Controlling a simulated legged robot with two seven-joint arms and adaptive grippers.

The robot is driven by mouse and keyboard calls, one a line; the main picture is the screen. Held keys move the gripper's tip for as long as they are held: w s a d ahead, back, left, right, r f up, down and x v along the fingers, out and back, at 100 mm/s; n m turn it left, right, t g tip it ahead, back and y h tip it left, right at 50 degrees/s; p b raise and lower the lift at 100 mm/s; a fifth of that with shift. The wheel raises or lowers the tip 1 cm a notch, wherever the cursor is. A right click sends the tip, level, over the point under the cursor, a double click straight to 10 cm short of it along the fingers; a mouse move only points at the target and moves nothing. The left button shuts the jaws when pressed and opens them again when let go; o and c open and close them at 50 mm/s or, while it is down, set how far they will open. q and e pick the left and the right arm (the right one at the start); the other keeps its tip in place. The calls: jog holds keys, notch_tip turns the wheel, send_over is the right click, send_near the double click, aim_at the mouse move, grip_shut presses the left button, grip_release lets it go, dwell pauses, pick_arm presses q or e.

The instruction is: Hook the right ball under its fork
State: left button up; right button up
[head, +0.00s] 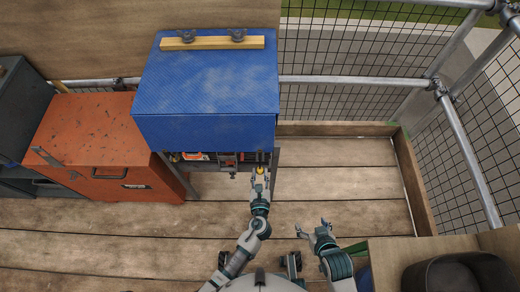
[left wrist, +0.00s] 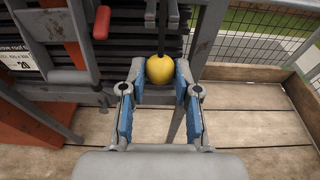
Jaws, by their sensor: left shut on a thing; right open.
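The yellow ball (head: 260,170) hangs below the front edge of the blue-covered box, at its right part. In the left wrist view the ball (left wrist: 160,69) sits between the tips of my left gripper (left wrist: 159,88), which is shut on it. A dark cord (left wrist: 162,42) runs up from the ball. Grey prongs (left wrist: 150,12) at the top edge, on both sides of the cord, look like the fork; its upper part is cut off. In the head view my left gripper (head: 260,180) reaches the ball from below. My right gripper (head: 312,227) is open and empty above the planks.
The blue cover (head: 208,85) tops a metal frame with a leg (left wrist: 205,40) close right of the ball. A red handle (left wrist: 101,22) is to its left. An orange cabinet (head: 95,150) stands left. The plank floor (head: 345,185) to the right is clear, edged by mesh railing.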

pick_arm(q)
jog(key=shift+f, duration=0.15)
jog(key=shift+w+f, duration=0.1)
jog(key=shift+w, duration=2.25)
jog(key=shift+r+p, duration=0.85)
jog(key=shift+p, duration=0.4)
jog(key=o, duration=1.4)
jog(key=shift+w+r, duration=0.1)
